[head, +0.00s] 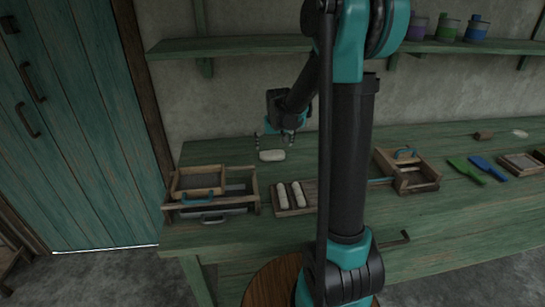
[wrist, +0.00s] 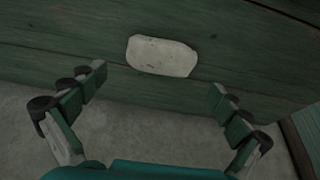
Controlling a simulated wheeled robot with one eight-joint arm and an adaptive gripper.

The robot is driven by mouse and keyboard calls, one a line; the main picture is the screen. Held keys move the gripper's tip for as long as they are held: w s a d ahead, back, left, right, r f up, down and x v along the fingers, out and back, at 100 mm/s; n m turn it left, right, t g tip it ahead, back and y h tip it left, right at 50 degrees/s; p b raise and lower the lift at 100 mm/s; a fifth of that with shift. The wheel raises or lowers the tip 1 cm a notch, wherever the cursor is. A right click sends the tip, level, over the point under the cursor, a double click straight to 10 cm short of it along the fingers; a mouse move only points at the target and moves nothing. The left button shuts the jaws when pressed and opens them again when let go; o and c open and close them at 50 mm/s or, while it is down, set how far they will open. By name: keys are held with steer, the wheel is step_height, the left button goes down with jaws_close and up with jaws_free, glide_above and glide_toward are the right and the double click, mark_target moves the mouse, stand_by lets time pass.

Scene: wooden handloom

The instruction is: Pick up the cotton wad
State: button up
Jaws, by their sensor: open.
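A pale, off-white, rounded oblong piece that looks like the cotton wad (head: 272,155) lies on the green workbench near its back edge. It also shows in the wrist view (wrist: 162,56), above the middle, on the bare green planks. My gripper (head: 275,142) is right by it in the head view, pointing down, its fingers apart. In the wrist view my gripper (wrist: 158,88) is open and empty, its two fingertips lower in the picture than the wad and wider apart than its length. Nothing hides the wad there; contact is not visible.
On the green workbench (head: 460,225) stand a wooden frame box (head: 258,196) at left, a tray with white rolls (head: 290,195), and a wooden box (head: 428,180). Green and blue tools (head: 480,165) lie at right. A shelf (head: 240,46) runs along the wall above.

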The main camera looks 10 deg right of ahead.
mark_target(273, 153)
steer(key=shift+x, duration=2.75)
steer(key=shift+w, duration=0.1)
steer(key=c, duration=0.5)
